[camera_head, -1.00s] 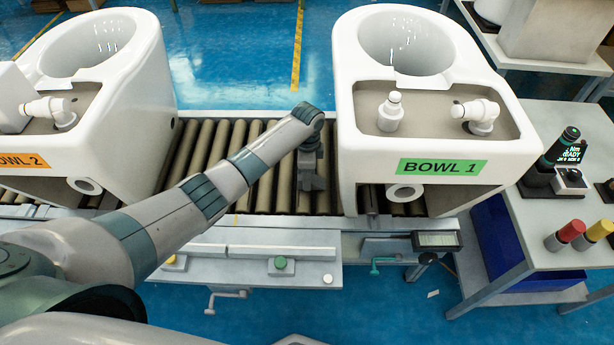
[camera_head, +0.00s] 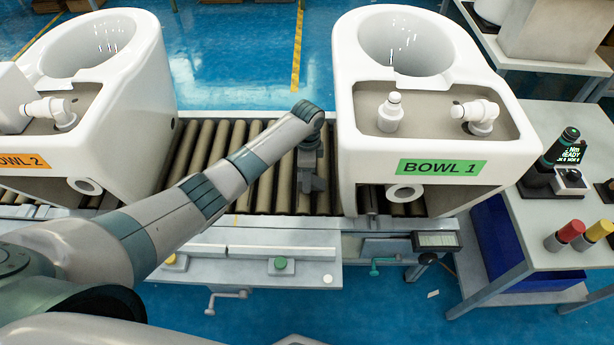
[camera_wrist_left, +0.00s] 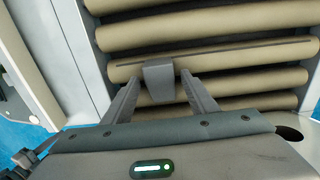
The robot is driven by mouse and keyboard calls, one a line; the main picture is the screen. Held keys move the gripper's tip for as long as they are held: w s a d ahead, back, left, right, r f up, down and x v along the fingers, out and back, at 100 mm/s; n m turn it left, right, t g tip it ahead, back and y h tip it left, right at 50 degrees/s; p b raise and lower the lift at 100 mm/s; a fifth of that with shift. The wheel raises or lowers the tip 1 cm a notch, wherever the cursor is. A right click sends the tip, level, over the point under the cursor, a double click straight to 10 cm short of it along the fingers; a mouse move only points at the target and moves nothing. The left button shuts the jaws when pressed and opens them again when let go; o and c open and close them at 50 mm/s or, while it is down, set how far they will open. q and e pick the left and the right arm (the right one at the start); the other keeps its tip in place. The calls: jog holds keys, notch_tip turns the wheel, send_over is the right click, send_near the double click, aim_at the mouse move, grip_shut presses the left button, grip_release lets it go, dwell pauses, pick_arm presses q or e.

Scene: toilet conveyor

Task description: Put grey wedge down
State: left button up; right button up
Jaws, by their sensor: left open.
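The grey wedge (camera_wrist_left: 158,82) shows in the left wrist view as a small grey block between my two fingertips, against the tan conveyor rollers. My left gripper (camera_wrist_left: 160,88) is open, with a finger on each side of the wedge and narrow gaps beside it. In the head view my left gripper (camera_head: 311,183) points down at the rollers just left of the Bowl 1 toilet (camera_head: 440,120). There the wedge cannot be told apart from the dark fingers. Whether it rests fully on the rollers is hard to tell. My right gripper is out of view.
The Bowl 2 toilet (camera_head: 110,110) stands on the rollers (camera_head: 205,145) at left, with bare rollers between the toilets. A front rail carries a green button (camera_head: 281,265). A side table (camera_head: 560,225) at right holds a red-capped bottle (camera_head: 568,234) and a yellow-capped one (camera_head: 598,232).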

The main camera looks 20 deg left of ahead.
pick_arm(q)
notch_tip(320, 180, up, 11)
jog(key=shift+r+p, duration=0.15)
jog(key=shift+p, duration=0.3)
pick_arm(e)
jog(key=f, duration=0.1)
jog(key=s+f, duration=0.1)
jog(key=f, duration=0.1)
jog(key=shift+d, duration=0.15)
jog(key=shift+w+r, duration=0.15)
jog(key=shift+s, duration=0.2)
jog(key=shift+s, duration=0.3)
